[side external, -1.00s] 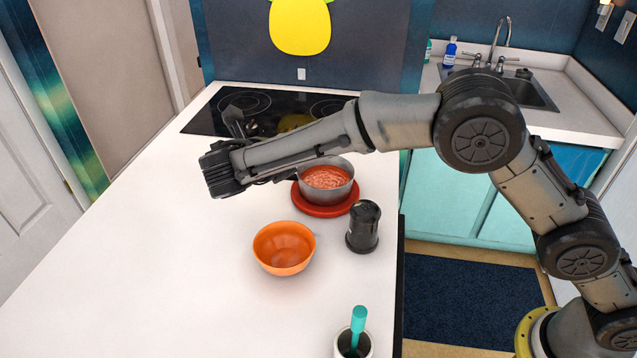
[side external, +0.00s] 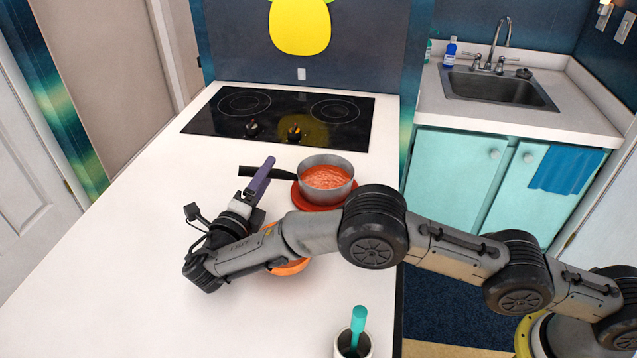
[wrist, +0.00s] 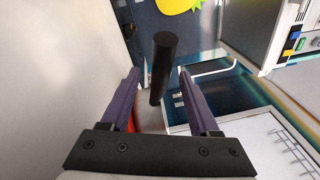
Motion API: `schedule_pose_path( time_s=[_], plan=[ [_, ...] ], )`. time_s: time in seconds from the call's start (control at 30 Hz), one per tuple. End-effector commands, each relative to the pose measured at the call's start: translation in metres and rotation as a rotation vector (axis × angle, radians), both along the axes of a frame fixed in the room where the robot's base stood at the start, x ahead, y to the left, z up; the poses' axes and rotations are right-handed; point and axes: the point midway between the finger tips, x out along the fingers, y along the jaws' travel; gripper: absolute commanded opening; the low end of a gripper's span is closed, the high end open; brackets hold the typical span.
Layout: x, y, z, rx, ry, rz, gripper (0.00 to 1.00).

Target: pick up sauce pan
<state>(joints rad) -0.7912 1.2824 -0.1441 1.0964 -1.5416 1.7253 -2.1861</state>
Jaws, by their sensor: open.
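The sauce pan (side external: 334,184) is grey metal, full of red sauce, and sits on a red round trivet (side external: 312,204). Its black handle (side external: 283,175) points left over the counter. My gripper (side external: 266,168) has purple fingers and is at the handle in the side view, overlapping its left part. In the wrist view, the dark handle (wrist: 162,62) stands in the gap between the two spread fingers of my gripper (wrist: 159,72). Neither finger visibly touches it. My gripper is open.
An orange bowl (side external: 290,267) is partly hidden behind my arm. A cup (side external: 353,347) with a teal-handled utensil (side external: 358,322) stands at the front edge. The black cooktop (side external: 285,118) is behind. The white counter to the left is clear.

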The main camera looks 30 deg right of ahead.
Motion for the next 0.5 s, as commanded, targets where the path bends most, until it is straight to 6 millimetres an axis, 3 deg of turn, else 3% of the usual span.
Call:
schedule_pose_path(
  time_s=[0.33, 0.5],
  plan=[
    [0.026, -0.035, 0.003, 0.001, 0.000, -0.003, 0.62],
    [0.029, -0.038, 0.003, 0.002, 0.001, 0.000, 0.62]
  ],
)
